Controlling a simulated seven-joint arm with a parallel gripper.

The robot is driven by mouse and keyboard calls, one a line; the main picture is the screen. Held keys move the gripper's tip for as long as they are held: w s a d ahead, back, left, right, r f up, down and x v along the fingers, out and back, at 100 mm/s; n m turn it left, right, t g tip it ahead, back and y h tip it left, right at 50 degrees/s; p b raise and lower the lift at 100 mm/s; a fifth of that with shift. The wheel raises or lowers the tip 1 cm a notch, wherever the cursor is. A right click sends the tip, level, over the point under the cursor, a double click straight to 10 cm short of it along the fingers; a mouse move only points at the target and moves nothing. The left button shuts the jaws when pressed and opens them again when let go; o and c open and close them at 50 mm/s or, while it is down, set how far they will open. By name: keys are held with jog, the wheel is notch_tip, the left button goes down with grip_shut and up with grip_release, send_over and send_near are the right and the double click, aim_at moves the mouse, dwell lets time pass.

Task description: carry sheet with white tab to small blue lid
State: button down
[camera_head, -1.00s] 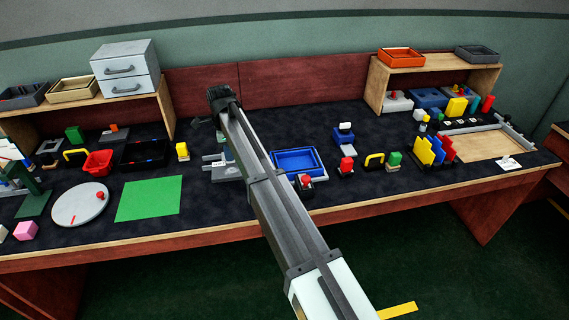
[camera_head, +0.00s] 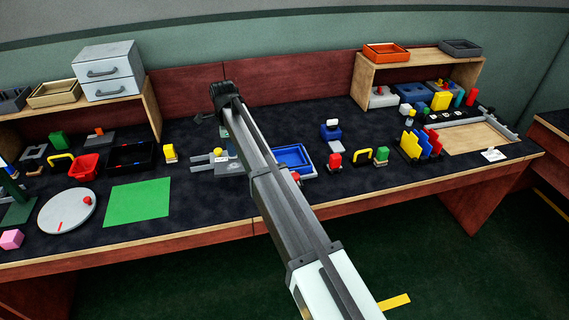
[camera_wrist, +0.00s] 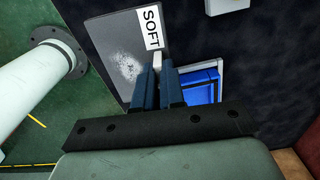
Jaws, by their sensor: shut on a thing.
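In the wrist view, my gripper (camera_wrist: 157,88) is shut on the small white tab (camera_wrist: 156,62) of a grey sheet. The sheet (camera_wrist: 110,40) has white specks and a white label reading "SOFT", and lies beyond the fingertips. A small blue piece with a white top (camera_head: 330,131), possibly the small blue lid, stands on the table right of my arm. I cannot identify it in the wrist view.
Dark tabletop is clear behind the blue piece.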

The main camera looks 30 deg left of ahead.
jog(key=w+d+r+m, duration=0.1)
jog(key=w+d, duration=0.4)
jog(key=w, duration=0.3)
jog(key=w+d+r+m, duration=0.1)
jog(key=w+d, duration=0.3)
jog(key=w, duration=0.4)
jog(key=n, duration=0.3)
send_over(282, 158)
jog(key=shift+f, duration=4.9)
jog(key=shift+f, duration=0.15)
jog(key=c, duration=1.2)
grip_release()
notch_tip(282, 158, up, 12)
jog(key=shift+r, duration=0.15)
jog(key=shift+w+d, duration=0.1)
